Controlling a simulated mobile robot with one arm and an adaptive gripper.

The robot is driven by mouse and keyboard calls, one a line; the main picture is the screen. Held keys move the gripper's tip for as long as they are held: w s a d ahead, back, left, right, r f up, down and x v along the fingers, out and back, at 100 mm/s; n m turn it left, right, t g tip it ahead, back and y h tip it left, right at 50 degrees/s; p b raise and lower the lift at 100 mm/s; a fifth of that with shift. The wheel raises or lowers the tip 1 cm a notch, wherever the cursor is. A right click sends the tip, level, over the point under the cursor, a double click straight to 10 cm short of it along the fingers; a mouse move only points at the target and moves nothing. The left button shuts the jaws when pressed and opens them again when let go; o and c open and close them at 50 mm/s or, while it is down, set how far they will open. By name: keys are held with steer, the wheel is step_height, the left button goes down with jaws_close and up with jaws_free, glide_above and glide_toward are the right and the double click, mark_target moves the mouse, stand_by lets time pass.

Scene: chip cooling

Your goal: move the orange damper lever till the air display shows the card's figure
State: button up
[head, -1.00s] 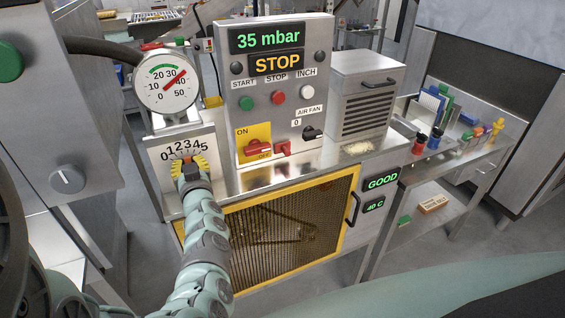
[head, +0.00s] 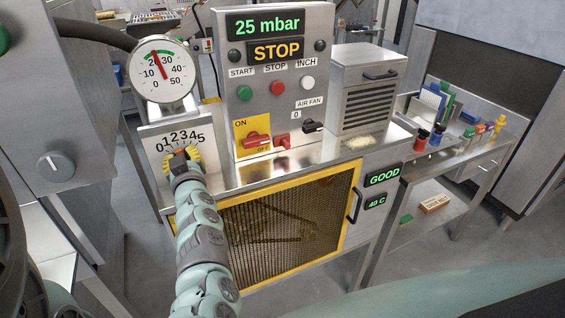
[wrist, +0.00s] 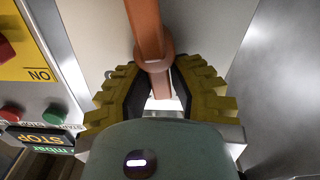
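The air display (head: 265,24) in the head view reads 25 mbar in green. The round gauge (head: 163,71) has its red needle between 20 and 30, in the green band. The orange damper lever (wrist: 148,25) shows in the wrist view, its collar between my yellow finger pads. My gripper (wrist: 156,75) appears shut around the lever; it also shows in the head view (head: 182,160) at the 0-to-5 scale plate (head: 155,150), hiding most of the lever. I cannot make out a card with a figure.
The control panel (head: 293,100) beside my gripper shows STOP and carries several buttons and a red switch. A yellow-framed mesh door (head: 345,195) lies below. A side table (head: 480,150) holds coloured items.

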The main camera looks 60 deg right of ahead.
steer(key=o, duration=0.5)
steer(key=shift+c, duration=0.2)
steer(key=shift+s+a, duration=0.1)
steer(key=shift+s, duration=0.05)
steer(key=v, duration=1.1)
steer(key=shift+s, duration=0.4)
steer(key=shift+w+a+r, duration=0.1)
steer(key=shift+w+a, duration=0.05)
steer(key=shift+a, duration=0.05)
